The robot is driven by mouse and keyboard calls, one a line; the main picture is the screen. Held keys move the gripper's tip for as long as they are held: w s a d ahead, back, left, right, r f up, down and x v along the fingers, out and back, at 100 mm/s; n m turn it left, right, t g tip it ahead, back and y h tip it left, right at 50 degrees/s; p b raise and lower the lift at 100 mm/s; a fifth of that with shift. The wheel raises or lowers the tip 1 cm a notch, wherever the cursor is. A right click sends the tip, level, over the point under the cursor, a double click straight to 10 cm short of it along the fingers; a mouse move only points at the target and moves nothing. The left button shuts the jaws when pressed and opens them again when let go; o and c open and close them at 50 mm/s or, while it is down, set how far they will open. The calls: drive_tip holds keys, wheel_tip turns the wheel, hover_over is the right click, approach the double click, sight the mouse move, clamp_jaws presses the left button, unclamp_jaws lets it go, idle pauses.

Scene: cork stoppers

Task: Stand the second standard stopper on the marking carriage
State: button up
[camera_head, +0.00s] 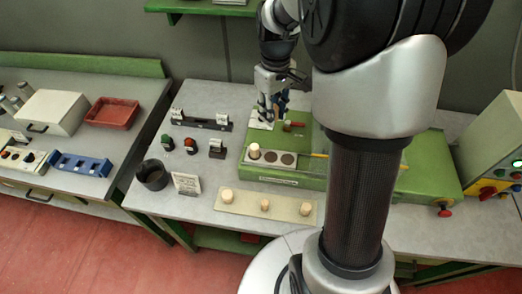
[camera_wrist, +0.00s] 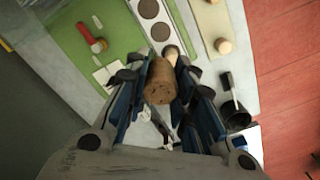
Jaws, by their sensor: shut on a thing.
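My gripper (camera_head: 268,112) is shut on a brown cork stopper (camera_wrist: 160,82), which sits between the blue-lined fingers in the wrist view. In the head view I cannot make out the held stopper. The gripper is above the back left of the green machine, behind the marking carriage (camera_head: 297,162). The carriage is a pale strip with several dark round spots; it also shows in the wrist view (camera_wrist: 163,15). One pale stopper (camera_head: 254,151) stands at its left end, the other visible spots are empty. The held stopper is apart from the carriage.
A beige board (camera_head: 284,209) in front bears three stoppers. A dark cup (camera_head: 152,175) and a small sign (camera_head: 186,184) stand left of it.

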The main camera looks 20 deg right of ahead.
sight(271, 157)
drive_tip(key=f+b, duration=0.4)
drive_tip(key=f, duration=1.4)
drive_tip(key=shift+s, duration=0.2)
drive_tip(key=shift+f, duration=0.15)
drive_tip(key=shift+o, duration=1.2)
drive_tip(key=o, duration=0.4)
drive_tip(key=shift+o, duration=0.2)
